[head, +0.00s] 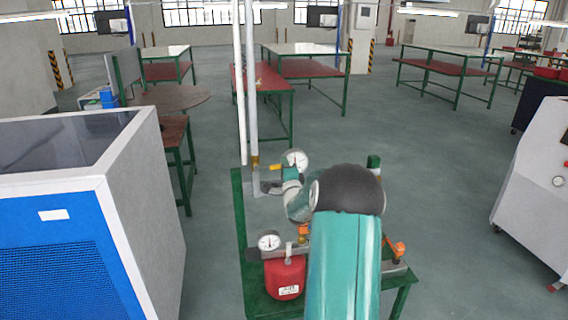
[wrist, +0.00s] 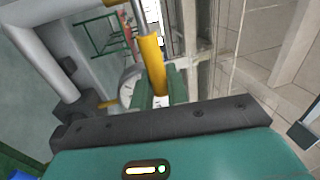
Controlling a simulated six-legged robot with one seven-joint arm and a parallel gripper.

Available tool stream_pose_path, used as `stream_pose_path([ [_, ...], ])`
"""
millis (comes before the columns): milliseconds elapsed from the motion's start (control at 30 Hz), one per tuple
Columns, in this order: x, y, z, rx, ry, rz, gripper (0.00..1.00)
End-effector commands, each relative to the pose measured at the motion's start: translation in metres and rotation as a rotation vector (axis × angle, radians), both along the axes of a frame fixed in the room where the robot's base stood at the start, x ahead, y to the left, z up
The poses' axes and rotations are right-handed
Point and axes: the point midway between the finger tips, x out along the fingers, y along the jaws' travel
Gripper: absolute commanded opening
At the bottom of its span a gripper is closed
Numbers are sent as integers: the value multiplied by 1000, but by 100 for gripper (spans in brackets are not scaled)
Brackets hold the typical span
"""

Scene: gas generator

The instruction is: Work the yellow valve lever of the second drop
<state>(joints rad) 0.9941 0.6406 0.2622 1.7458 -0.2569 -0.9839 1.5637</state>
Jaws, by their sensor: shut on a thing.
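The yellow valve lever (wrist: 152,64) runs between my two green fingertips in the wrist view, a yellow sleeve on a metal stem. My gripper (wrist: 160,92) is shut on it. In the head view the yellow lever (head: 276,167) shows beside the lower end of the vertical pipes, left of a round white gauge (head: 296,159). My gripper (head: 290,174) reaches it there, and my arm hides part of the area behind and below. The gauge also shows in the wrist view (wrist: 130,84), left of the lever and partly covered by a finger.
Two thin vertical pipes (head: 251,80) rise beside the lever. A green stand (head: 258,300) carries a red box (head: 285,278), a second gauge (head: 269,241) and orange handles (head: 397,248). A blue and grey cabinet (head: 150,190) stands left, a white machine (head: 530,185) right.

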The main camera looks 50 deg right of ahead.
Motion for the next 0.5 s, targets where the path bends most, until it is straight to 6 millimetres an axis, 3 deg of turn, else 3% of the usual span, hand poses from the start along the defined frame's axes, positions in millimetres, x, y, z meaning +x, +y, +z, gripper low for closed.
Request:
stream_pose_path([
  [500, 0, 0, -7, 43, -25, 1, 0],
])
